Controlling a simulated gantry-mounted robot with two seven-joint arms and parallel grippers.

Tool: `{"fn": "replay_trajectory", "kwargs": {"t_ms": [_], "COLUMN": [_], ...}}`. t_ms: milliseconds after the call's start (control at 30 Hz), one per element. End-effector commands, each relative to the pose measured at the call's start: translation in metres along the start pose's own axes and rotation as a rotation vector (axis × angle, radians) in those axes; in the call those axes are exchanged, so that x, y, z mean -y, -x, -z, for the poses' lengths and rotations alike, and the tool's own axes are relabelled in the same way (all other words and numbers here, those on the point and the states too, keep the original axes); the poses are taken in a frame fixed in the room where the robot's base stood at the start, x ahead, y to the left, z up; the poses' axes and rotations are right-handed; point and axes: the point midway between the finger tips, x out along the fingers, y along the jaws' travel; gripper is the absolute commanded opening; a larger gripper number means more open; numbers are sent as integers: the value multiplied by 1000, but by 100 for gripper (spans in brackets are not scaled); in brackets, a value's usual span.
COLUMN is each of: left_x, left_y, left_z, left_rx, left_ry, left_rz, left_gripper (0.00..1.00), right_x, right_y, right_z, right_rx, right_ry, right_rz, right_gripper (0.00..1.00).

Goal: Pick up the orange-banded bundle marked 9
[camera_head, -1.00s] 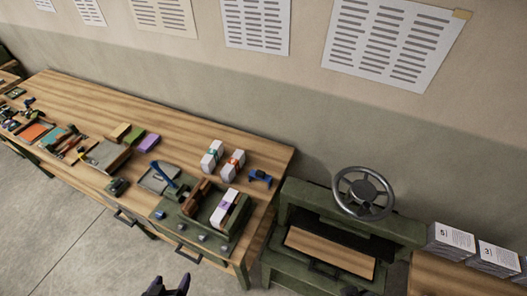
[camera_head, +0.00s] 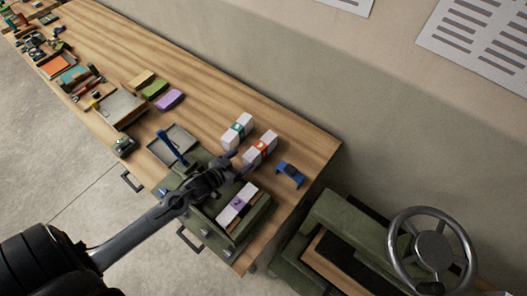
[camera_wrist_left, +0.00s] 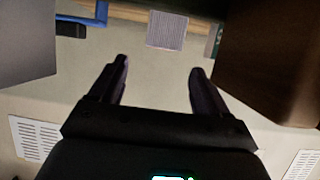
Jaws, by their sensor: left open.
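The orange-banded bundle (camera_head: 260,147) is a white block lying on the wooden table near its right end; its number is too small to read. A teal-banded bundle (camera_head: 237,131) lies just left of it, and a purple-banded bundle (camera_head: 238,203) sits in the green device in front. My left gripper (camera_head: 240,162) hangs beside the orange-banded bundle on its near side, over the device, with nothing held. In the left wrist view the two fingers (camera_wrist_left: 158,75) are spread, with a pale lined block (camera_wrist_left: 167,30) ahead between them; I cannot tell which bundle it is. My right gripper is out of view.
A small blue stand (camera_head: 289,174) is right of the bundles. The green device (camera_head: 207,222) lies below my left gripper. A green press with a handwheel (camera_head: 433,248) stands beyond the table's right end. Bare wood (camera_head: 215,92) lies behind the bundles, before the wall.

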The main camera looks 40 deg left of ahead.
Motion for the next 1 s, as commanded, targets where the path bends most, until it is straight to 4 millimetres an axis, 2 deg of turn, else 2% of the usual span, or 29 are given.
{"fn": "replay_trajectory", "kwargs": {"t_ms": [200,533,800,1000], "left_x": [0,0,0,0], "left_y": [-30,-49,-82,-94], "left_z": [2,4,6,6], "left_rx": [-2,-2,-1,-1], "left_ry": [1,0,0,0], "left_rz": [0,0,0,-1], "left_gripper": [77,77,77,77], "right_x": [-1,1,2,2], "right_y": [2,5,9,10], "right_z": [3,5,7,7], "right_rx": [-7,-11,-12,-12], "right_ry": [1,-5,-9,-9], "right_rz": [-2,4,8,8], "right_gripper": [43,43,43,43]}}
